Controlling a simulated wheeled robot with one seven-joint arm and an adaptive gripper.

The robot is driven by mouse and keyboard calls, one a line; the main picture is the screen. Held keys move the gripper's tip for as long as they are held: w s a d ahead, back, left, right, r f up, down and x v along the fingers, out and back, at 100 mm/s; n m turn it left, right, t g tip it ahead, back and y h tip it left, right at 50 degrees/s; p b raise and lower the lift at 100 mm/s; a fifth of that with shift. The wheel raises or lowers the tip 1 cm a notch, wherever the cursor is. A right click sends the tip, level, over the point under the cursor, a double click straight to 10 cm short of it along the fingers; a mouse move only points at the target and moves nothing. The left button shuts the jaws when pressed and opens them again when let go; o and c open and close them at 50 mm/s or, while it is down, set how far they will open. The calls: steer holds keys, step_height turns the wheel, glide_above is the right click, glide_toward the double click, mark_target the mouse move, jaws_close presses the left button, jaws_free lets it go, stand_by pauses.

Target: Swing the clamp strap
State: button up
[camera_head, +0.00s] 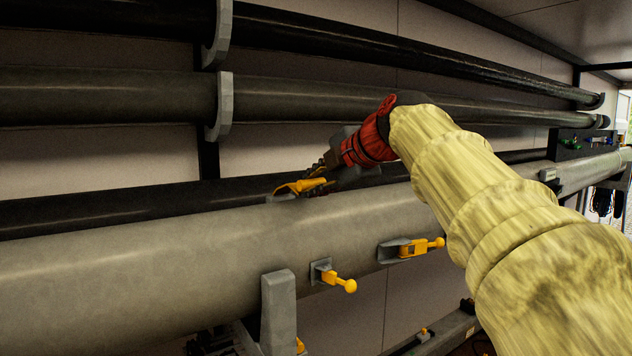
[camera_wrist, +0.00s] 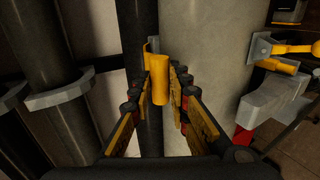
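The clamp strap (camera_head: 302,187) is a yellow band on top of the thick grey spar (camera_head: 170,245) in the head view. In the wrist view the strap (camera_wrist: 159,77) stands up as a curved yellow plate between my fingertips. My gripper (camera_head: 322,176) reaches down to the strap from the right. In the wrist view my gripper (camera_wrist: 162,92) has its fingers on both sides of the strap, apart from each other. A narrow gap shows on the right, and the left finger is close to the strap; contact there is unclear. The strap's hinge is hidden.
Yellow-handled latches (camera_head: 338,281) and (camera_head: 420,247) sit on the spar's near side. A grey support post (camera_head: 279,310) stands below. Dark spars (camera_head: 100,98) lie in wall brackets (camera_head: 220,105) behind. A dark box (camera_head: 583,142) stands at the far right.

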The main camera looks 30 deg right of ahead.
jaws_close()
steer(key=shift+s+f+b, duration=0.25)
steer(key=shift+f+b, duration=0.8)
steer(key=shift+b, duration=0.25)
steer(key=shift+s+f+b, duration=0.2)
steer(key=shift+f+b, duration=0.8)
steer(key=shift+b, duration=0.3)
steer(key=shift+s+f+b, duration=0.1)
steer(key=shift+f+b, duration=0.75)
steer(key=shift+b, duration=0.2)
steer(key=o, duration=0.7)
jaws_free()
steer(key=shift+r, duration=0.1)
steer(key=shift+c, duration=0.2)
steer(key=shift+s+r, duration=0.1)
